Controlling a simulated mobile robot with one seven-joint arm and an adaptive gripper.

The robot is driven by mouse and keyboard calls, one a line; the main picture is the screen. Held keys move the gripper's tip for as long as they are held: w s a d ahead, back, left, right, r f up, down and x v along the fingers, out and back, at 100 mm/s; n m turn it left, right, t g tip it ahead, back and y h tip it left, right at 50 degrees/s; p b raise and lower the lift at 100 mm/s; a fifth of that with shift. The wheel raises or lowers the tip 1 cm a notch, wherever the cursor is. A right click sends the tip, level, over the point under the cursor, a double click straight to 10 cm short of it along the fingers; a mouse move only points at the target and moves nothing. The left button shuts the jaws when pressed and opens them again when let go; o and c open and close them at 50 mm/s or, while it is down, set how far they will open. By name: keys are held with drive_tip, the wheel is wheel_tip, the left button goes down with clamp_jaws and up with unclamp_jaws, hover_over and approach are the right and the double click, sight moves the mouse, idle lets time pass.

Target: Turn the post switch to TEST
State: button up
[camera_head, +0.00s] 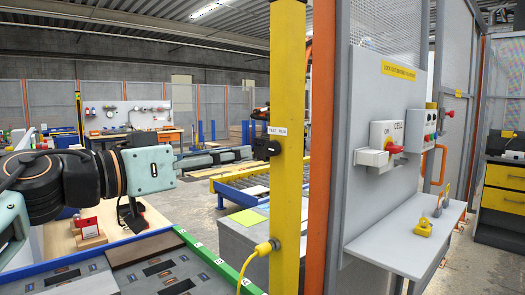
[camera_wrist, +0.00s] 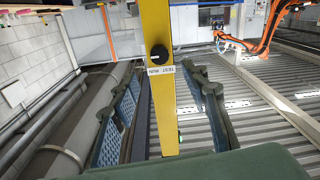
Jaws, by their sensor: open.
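A yellow post (camera_head: 288,80) stands upright in the middle of the head view. Its black round switch (camera_head: 266,148) sticks out of the left side, just below a small white TEST/RUN label (camera_head: 277,131). The post (camera_wrist: 157,110) also shows in the wrist view, with the switch knob (camera_wrist: 158,54) seen face-on and the label (camera_wrist: 160,70) under it; this view looks upside down. My gripper (camera_wrist: 163,80) is open and empty, its two fingers apart on either side of the post in the picture, and not touching the knob. I cannot tell which way the knob points.
A yellow plug and cable (camera_head: 266,248) hang lower on the post. To its right are an orange upright (camera_head: 320,150), a grey panel with a red-handled switch (camera_head: 390,148), and a shelf (camera_head: 400,240) bearing a yellow padlock (camera_head: 423,228). A blue-and-green-edged workbench (camera_head: 205,258) lies left of the post.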

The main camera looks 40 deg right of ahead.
sight(269, 149)
drive_tip(key=d, duration=0.6)
drive_tip(key=w+d+b, duration=0.1)
drive_tip(key=d, duration=0.2)
drive_tip(key=shift+d, duration=0.2)
clamp_jaws()
